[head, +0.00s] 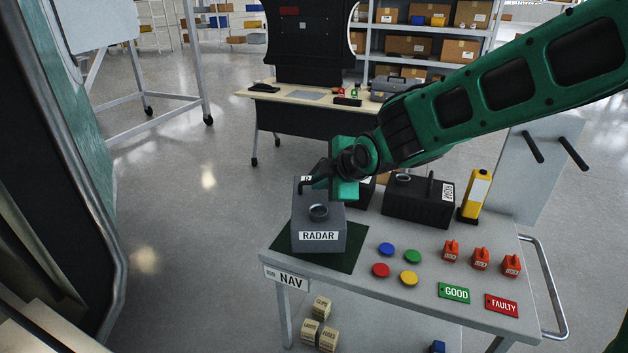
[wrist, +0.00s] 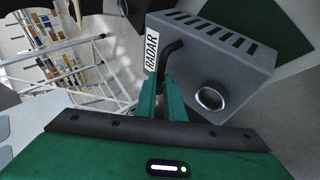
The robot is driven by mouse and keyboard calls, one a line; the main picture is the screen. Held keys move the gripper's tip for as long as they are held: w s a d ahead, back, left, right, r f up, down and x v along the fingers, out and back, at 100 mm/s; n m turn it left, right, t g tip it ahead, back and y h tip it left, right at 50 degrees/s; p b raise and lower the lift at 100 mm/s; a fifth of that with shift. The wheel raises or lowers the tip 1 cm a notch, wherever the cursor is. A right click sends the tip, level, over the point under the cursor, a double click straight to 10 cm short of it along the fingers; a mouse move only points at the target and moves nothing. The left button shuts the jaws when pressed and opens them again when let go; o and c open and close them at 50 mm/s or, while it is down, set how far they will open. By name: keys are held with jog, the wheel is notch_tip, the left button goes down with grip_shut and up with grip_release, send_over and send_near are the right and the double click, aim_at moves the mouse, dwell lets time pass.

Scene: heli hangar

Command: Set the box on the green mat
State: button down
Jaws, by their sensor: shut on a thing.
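The grey box labelled RADAR (head: 319,236) is over the dark green mat (head: 347,262) at the left end of the cart. It looks upright in the head view, and I cannot tell if its base touches the mat. My gripper (head: 322,181) is at the box's top, shut on its black handle. In the wrist view the fingers (wrist: 169,88) close on the handle of the grey box (wrist: 222,70), which has a round ring on it. The green mat (wrist: 285,22) shows beyond the box there.
Behind the mat stands a black box (head: 418,208), with a yellow device (head: 475,195) to its right. Coloured discs (head: 386,249), red tagged items (head: 481,259) and GOOD (head: 454,293) and FAULTY (head: 501,305) plates lie to the right. A NAV label (head: 287,278) marks the front edge.

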aim_at(322, 195)
jog(key=shift+w+d+f, duration=0.35)
jog(key=shift+w+d, duration=0.05)
jog(key=shift+w, duration=0.1)
jog(key=shift+f, duration=1.9)
jog(key=c, duration=1.8)
grip_release()
jog(key=shift+f, duration=0.1)
jog(key=shift+c, duration=0.2)
jog(key=v, duration=1.2)
jog(key=shift+d, duration=0.1)
